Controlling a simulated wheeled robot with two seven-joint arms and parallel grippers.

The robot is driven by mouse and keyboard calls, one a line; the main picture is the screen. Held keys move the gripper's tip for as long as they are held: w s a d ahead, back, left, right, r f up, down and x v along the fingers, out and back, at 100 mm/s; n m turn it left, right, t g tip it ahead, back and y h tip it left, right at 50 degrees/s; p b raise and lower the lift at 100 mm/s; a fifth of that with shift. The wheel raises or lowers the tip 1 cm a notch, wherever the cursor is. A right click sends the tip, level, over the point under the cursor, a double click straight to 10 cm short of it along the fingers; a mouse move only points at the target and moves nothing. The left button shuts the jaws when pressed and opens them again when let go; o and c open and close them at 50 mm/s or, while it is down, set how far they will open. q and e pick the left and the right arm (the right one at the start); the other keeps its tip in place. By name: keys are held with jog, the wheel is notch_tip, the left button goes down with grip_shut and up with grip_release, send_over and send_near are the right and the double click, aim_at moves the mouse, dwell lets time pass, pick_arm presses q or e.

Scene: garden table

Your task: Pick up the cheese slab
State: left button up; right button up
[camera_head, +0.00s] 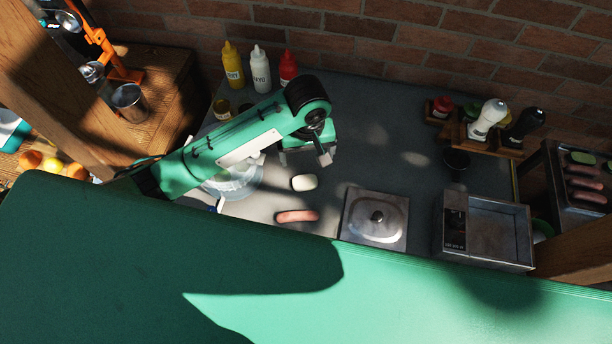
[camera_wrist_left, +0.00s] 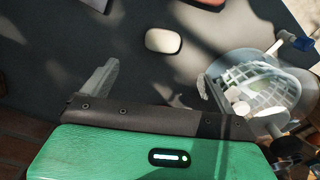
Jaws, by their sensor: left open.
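The cheese slab (camera_head: 304,182) looks like a small white block with rounded ends, lying flat on the grey counter. It also shows in the left wrist view (camera_wrist_left: 163,40), beyond the fingertips and roughly between their lines. My left gripper (camera_head: 304,156) is open and empty, just behind the slab on its wall side. Its two fingers stand apart in the left wrist view (camera_wrist_left: 153,83), and neither touches the slab. My right gripper is not in view.
A sausage (camera_head: 297,216) lies in front of the slab. A clear bowl (camera_head: 232,186) stands to the left, partly under my arm. A square metal plate with a knob (camera_head: 352,222) and a metal box (camera_head: 500,222) stand right. Sauce bottles (camera_head: 260,70) line the back.

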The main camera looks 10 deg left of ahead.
pick_arm(q)
jog(key=p, duration=0.2)
send_over(305, 181)
jog(key=f, duration=0.6)
jog(key=shift+d+f, duration=0.15)
jog(key=shift+d, duration=0.05)
jog(key=shift+f, duration=0.8)
jog(key=f, duration=0.1)
jog(key=f+p, duration=0.2)
jog(key=f, duration=0.1)
jog(key=shift+a, duration=0.25)
jog(key=shift+f, duration=0.45)
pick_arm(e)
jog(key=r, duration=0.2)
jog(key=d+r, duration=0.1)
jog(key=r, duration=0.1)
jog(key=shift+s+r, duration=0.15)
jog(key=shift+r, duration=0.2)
pick_arm(q)
jog(key=c, duration=1.1)
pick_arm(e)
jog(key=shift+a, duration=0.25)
